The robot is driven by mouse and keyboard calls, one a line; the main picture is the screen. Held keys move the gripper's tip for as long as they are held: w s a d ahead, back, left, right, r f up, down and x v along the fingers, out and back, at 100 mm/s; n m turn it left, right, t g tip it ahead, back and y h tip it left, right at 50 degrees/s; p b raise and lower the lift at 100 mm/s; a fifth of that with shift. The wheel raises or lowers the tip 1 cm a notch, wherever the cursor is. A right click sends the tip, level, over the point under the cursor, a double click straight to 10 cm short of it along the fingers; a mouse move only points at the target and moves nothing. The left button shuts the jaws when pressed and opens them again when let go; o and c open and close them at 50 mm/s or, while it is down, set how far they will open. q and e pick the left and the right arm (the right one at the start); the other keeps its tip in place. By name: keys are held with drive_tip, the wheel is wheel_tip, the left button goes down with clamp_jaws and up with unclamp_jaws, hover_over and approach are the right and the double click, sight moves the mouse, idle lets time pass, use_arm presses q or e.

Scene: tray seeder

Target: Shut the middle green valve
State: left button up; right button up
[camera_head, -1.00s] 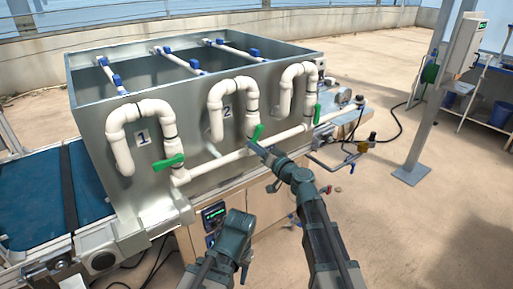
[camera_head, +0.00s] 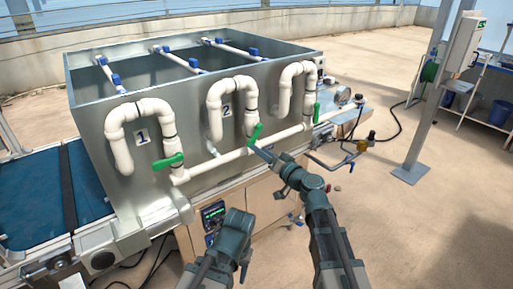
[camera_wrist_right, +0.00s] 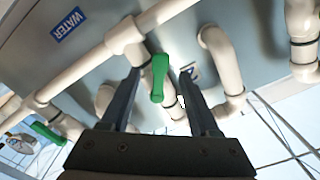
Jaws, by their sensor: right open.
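The middle green valve (camera_head: 255,134) sits on the white pipe below the number 2 loop. Its handle stands nearly upright, tilted a little. My right gripper (camera_head: 261,152) is at this handle, just below and to the right of it. In the right wrist view the green handle (camera_wrist_right: 159,77) lies between the two spread fingers of my right gripper (camera_wrist_right: 160,74), with gaps visible on both sides. The left green valve (camera_head: 169,161) has its handle crosswise, and the right green valve (camera_head: 317,112) has its handle upright. My left arm shows low in the picture; its jaws cannot be made out.
A metal tank (camera_head: 90,95) with white pipe loops stands behind the valves. A horizontal white pipe (camera_head: 226,159) runs below them. A blue belt (camera_head: 35,190) lies at the left. A grey post (camera_head: 428,110) stands on open floor at the right.

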drive_tip(key=v, duration=1)
